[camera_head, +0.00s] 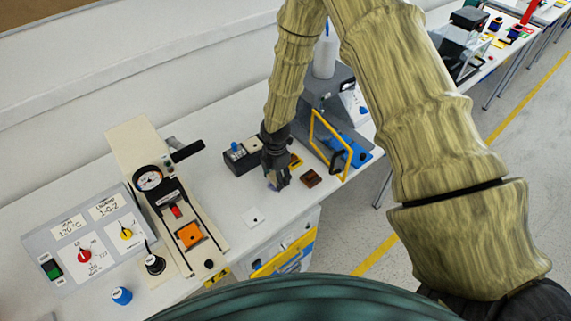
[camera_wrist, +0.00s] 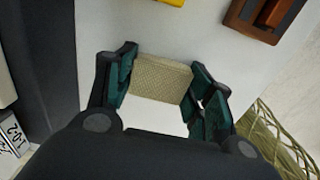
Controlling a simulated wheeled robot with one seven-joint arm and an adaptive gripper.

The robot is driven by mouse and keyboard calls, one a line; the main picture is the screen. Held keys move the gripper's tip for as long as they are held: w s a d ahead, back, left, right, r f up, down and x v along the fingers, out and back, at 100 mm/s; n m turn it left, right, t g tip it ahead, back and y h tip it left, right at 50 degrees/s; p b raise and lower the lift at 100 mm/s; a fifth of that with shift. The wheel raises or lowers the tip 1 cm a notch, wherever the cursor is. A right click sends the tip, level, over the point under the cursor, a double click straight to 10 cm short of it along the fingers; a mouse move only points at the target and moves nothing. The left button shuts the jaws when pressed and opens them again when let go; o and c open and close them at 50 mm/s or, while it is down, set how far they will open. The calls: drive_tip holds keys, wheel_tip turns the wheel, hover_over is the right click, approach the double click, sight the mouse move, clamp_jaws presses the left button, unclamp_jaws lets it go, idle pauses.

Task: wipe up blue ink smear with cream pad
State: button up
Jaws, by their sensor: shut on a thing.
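My gripper (camera_head: 277,184) is low over the white bench top, right of the middle of the bench, in the head view. In the wrist view its two dark green fingers (camera_wrist: 163,76) are shut on the cream pad (camera_wrist: 162,82), a small textured block held between them. The pad is hard to make out in the head view, where the fingers cover it. Whether the pad touches the bench is not clear. I cannot clearly make out the blue ink smear in either view; the gripper may hide it.
A brown block (camera_head: 311,178) and a yellow piece (camera_head: 295,161) lie close right of my gripper. A dark box with a blue knob (camera_head: 242,156) stands behind left. A yellow guard frame (camera_head: 345,162) stands at right.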

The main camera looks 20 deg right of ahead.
drive_tip(key=shift+w+d+r+p, duration=0.25)
drive_tip(key=shift+d+r+p, duration=0.15)
drive_tip(key=shift+d, duration=0.25)
drive_tip(key=shift+s+r+p, duration=0.1)
drive_tip(key=shift+r+p, duration=2.05)
drive_tip(key=shift+r, duration=1.25)
